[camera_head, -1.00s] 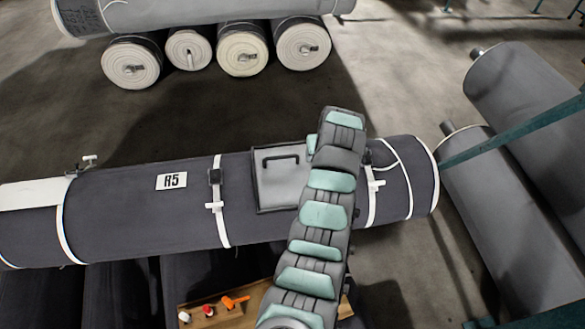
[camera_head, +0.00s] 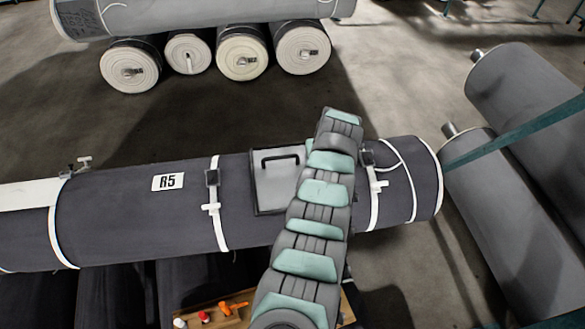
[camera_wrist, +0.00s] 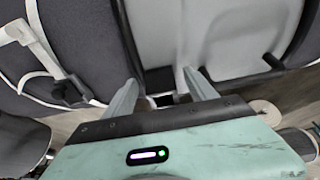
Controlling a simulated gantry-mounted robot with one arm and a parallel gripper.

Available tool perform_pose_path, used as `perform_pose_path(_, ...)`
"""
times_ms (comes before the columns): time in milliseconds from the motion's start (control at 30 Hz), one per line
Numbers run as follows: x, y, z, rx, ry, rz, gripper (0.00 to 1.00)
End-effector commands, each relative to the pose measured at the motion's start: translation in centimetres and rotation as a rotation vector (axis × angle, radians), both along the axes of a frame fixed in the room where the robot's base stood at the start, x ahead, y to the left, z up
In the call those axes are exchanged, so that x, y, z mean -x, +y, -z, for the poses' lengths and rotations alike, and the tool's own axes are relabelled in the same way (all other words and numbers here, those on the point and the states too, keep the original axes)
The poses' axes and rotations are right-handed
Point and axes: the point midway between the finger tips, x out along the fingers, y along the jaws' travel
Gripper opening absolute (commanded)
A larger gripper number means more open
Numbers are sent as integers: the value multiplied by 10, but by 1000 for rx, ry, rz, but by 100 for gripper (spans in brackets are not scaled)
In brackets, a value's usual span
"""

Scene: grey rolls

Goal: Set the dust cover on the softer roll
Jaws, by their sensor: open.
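A light grey square panel (camera_head: 281,188) with a dark rim and a black handle lies on the dark grey roll marked R5 (camera_head: 120,218). It may be the dust cover. In the wrist view the pale panel (camera_wrist: 215,30) fills the upper right, with its handle partly in view. My gripper (camera_wrist: 160,84) is open and empty, its two fingers spread at the panel's lower edge, with a dark strip between them. I cannot tell if they touch it. In the head view my arm crosses the panel's right side and hides the gripper. Which roll is softer cannot be told.
White straps with clips (camera_head: 212,206) ring the R5 roll. A wooden tray (camera_head: 240,318) with small red and orange items lies in front. Several stacked rolls (camera_head: 242,54) stand behind, and grey rolls (camera_head: 515,225) under a teal bar lie right. Floor between is clear.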

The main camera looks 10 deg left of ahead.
Motion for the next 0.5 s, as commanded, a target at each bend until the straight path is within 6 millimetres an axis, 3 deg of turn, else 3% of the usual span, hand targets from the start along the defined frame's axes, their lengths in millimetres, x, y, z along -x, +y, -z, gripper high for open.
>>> perform_pose_path(500, 0, 0, 0, 0, 0, 0, 25)
